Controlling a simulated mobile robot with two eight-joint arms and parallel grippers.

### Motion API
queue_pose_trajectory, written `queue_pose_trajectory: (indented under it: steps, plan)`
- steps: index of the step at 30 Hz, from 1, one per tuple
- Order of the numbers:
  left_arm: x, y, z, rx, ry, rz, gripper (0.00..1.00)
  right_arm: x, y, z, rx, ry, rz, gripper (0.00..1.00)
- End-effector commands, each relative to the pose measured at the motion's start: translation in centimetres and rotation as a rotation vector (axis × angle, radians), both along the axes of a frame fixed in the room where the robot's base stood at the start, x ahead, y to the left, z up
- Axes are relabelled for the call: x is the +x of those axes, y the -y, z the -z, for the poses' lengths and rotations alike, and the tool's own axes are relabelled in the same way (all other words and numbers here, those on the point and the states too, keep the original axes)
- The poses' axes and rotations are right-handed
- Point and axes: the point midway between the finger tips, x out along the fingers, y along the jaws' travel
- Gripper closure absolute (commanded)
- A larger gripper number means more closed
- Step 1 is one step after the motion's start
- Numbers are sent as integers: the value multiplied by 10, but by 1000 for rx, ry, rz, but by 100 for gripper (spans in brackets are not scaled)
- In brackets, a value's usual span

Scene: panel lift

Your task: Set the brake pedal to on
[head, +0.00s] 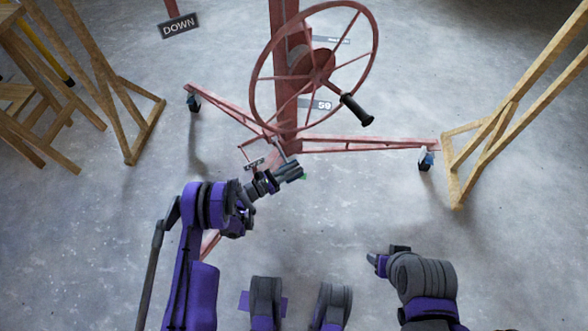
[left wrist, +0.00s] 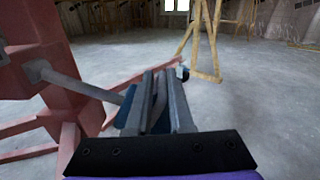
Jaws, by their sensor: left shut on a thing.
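The red panel lift has a mast (head: 284,100) with a large handwheel (head: 373,55). A short grey pedal bar (head: 281,151) comes off the foot of the mast. My left gripper (head: 292,170) is at the lower end of this bar, shut on it. In the left wrist view the grey bar (left wrist: 82,83) runs from the red mast (left wrist: 48,60) at left to my fingers (left wrist: 157,100), which hide its end. My right gripper (head: 378,259) is low at right, away from the lift; its jaws are too small to read.
Red legs (head: 365,146) spread from the mast to casters (head: 426,160). A DOWN sign (head: 179,26) is at upper left. Wooden frames (head: 478,160) stand on both sides. The concrete floor between is clear.

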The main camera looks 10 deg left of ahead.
Motion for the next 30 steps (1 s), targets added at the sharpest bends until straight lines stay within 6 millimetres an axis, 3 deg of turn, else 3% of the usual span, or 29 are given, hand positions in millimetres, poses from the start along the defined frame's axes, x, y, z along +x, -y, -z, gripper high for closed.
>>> queue_pose_trajectory:
  steps: [1,11,30]
  plan:
    - [-5,7,2,2,0,18,100,0,0,0,0,0,0,43]
    - [-6,8,-10,-41,-55,19,100,-1,0,-3,0,-1,0,43]
    - [5,-1,-86,-364,-467,18,100,-3,0,-15,0,-1,0,43]
